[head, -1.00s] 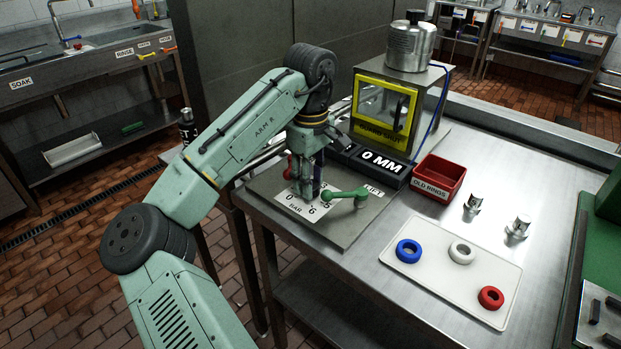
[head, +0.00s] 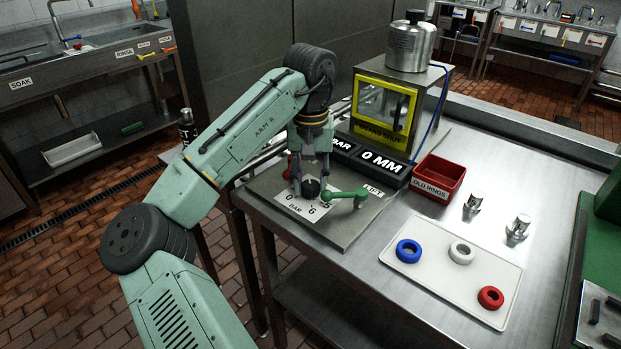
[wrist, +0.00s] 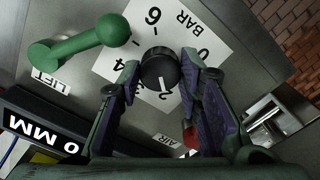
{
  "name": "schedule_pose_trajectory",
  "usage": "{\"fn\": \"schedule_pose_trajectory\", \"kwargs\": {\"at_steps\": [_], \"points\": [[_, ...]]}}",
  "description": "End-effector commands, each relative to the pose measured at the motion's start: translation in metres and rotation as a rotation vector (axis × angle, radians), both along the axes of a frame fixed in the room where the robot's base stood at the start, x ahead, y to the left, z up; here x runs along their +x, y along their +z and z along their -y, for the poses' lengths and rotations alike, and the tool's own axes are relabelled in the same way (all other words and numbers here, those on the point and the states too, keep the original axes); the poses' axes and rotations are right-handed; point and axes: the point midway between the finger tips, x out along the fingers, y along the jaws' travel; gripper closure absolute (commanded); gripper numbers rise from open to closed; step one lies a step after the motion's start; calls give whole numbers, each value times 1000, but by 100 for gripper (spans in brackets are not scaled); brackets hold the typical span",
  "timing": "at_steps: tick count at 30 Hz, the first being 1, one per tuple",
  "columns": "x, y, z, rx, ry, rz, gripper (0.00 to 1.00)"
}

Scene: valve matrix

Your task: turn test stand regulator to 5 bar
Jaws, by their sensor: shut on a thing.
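The regulator knob (head: 312,188) is black and sits on a white dial card (head: 297,205) marked in bar. My gripper (head: 310,178) points down over it, with one finger on each side, and is shut on the knob. In the wrist view the knob (wrist: 159,69) lies between my fingertips (wrist: 160,60).
A green LIFT lever (head: 345,195) stands close beside the knob. A red AIR part (wrist: 191,136) is near the right finger. A yellow-framed guard box (head: 383,108), a 0 MM readout (head: 380,163), a red bin (head: 438,178) and a white tray (head: 430,275) with rings stand to the right.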

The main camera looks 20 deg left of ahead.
Motion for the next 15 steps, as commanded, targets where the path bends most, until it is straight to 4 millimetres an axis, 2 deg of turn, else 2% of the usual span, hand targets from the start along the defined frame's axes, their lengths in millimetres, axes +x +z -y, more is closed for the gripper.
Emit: {"fn": "schedule_pose_trajectory", "kwargs": {"at_steps": [15], "points": [[0,0,0,0,-491,-1,96]]}}
